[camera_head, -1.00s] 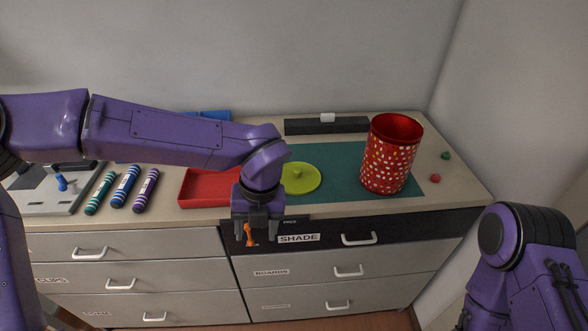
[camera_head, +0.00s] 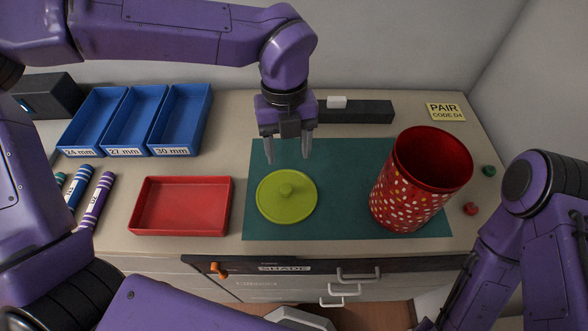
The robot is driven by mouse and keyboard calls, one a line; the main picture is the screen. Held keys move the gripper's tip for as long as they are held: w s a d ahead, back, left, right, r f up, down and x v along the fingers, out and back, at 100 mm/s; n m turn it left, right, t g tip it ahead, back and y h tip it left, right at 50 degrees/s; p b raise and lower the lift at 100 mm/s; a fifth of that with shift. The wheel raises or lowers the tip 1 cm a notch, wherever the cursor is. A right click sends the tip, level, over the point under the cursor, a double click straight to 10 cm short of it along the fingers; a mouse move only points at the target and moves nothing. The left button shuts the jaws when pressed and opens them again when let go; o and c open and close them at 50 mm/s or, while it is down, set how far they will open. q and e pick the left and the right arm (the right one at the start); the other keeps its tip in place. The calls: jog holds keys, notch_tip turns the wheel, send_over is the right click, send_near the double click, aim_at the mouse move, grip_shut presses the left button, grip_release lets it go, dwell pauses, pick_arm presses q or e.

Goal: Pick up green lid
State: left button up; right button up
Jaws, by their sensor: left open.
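The green lid (camera_head: 287,196) is a round yellow-green disc with a small knob on top. It lies flat on the left part of the teal mat (camera_head: 330,226). My left gripper (camera_head: 288,158) points down, open and empty, in the picture just above the lid's far edge and apart from its knob. My right arm shows at the lower right, but its gripper fingers are not in view.
A red dotted canister (camera_head: 402,195) stands open-topped on the mat's right. A red tray (camera_head: 180,206) lies left of the mat. Blue bins (camera_head: 180,115) stand back left. A dark bar (camera_head: 355,111) lies behind the mat. Small green (camera_head: 488,171) and red (camera_head: 470,209) pieces lie right.

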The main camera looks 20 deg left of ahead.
aim_at(286, 188)
pick_arm(q)
jog(key=s+f, duration=0.1)
jog(key=f, duration=0.1)
jog(key=s+f, duration=0.1)
jog(key=shift+s+f+p, duration=0.3)
jog(key=shift+f, duration=0.05)
jog(key=shift+s+f, duration=0.25)
jog(key=shift+f, duration=0.05)
jog(key=f+p, duration=0.1)
jog(key=f, duration=0.1)
jog(key=w+f, duration=0.1)
jog(key=f, duration=0.2)
jog(key=shift+w+p, duration=0.1)
jog(key=shift+p, duration=0.3)
jog(key=shift+f, duration=0.2)
jog(key=shift+s+r, duration=0.1)
jog(key=shift+s, duration=0.25)
jog(key=shift+w, duration=0.1)
grip_shut()
pick_arm(e)
jog(key=r, duration=0.1)
jog(key=s+r, duration=0.1)
jog(key=shift+s+r, duration=0.1)
jog(key=shift+r, duration=0.2)
